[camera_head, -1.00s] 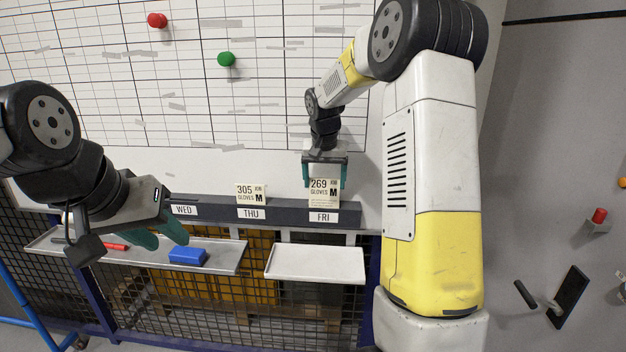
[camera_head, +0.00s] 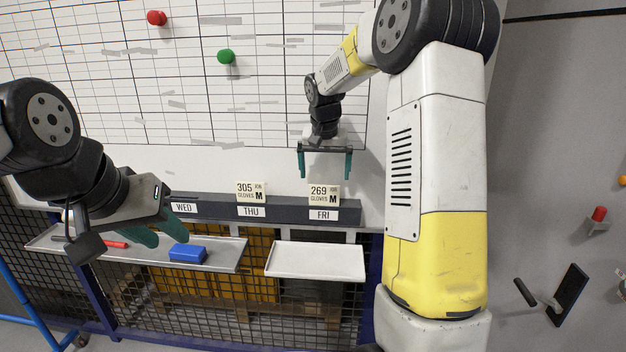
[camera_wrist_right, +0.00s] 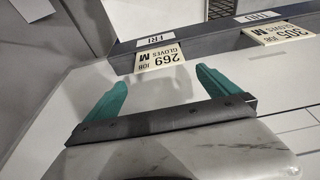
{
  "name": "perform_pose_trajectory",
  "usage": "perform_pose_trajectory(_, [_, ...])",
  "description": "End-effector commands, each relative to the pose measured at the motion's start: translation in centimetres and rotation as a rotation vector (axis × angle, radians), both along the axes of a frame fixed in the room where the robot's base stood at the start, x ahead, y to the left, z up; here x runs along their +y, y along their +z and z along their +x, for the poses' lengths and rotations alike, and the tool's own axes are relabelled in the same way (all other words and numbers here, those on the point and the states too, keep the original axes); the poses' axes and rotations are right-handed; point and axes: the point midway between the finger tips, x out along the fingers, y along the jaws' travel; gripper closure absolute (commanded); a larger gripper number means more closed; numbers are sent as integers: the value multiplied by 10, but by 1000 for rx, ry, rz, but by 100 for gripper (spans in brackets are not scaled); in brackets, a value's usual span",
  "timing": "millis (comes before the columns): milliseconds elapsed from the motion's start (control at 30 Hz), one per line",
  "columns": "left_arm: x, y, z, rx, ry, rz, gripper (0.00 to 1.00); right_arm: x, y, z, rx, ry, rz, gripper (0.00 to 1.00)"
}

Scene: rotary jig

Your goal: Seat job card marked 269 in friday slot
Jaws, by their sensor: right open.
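The job card marked 269 (camera_head: 324,195) stands upright in the rail at the FRI label (camera_head: 323,215), its lower part hidden in the slot. It also shows in the right wrist view (camera_wrist_right: 159,58), beside the FRI label there. My right gripper (camera_head: 325,175) is open and empty just above the card, apart from it; in the wrist view its two teal fingers (camera_wrist_right: 164,84) are spread with the card beyond them. My left gripper (camera_head: 165,238) is at the left over the long tray; its teal fingers appear apart with nothing seen between them.
The card marked 305 (camera_head: 251,193) stands at the THU label. The slot rail (camera_head: 285,210) runs below the gridded whiteboard (camera_head: 170,90). A tray with a blue eraser-like block (camera_head: 188,253) is at left; an empty white tray (camera_head: 316,262) hangs below FRI.

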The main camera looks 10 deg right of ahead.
Motion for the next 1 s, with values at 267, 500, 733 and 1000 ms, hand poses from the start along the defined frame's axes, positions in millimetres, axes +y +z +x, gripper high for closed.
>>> perform_pose_trajectory(267, [0,0,0,0,0,0,64,6,61,-17,-4,1,1,0])
perform_pose_trajectory(500, [0,0,0,0,0,0,64,8,88,-26,0,1,1,0])
perform_pose_trajectory(733, [0,0,0,0,0,0,64,12,111,-73,-36,57,24,0])
perform_pose_trajectory(1000, [0,0,0,0,0,0,64,26,116,-210,-148,221,89,0])
